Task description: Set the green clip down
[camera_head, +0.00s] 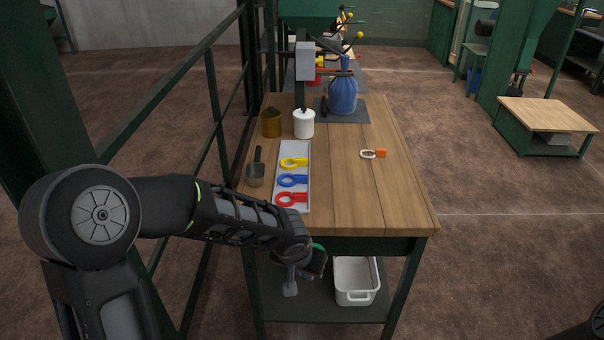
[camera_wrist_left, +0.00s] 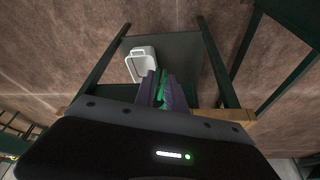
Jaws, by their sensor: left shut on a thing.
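My left gripper (camera_head: 303,272) hangs in front of the near edge of the workbench, beside the lower shelf's opening. In the left wrist view its purple fingers (camera_wrist_left: 163,92) are shut on the green clip (camera_wrist_left: 161,86). Only a narrow green strip of the clip shows between the fingers. In the head view a bit of green (camera_head: 318,246) shows at the gripper. A grey tray (camera_head: 304,165) on the bench holds a yellow clip (camera_head: 293,162), a blue clip (camera_head: 292,180) and a red clip (camera_head: 291,199).
A white bin (camera_head: 356,298) stands on the lower shelf (camera_head: 300,312). On the wooden bench top (camera_head: 395,205) are a scoop, an amber jar, a white jar, an orange-tagged ring (camera_head: 374,154) and a blue bag (camera_head: 343,94). A green railing runs along the left. The bench's right front is clear.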

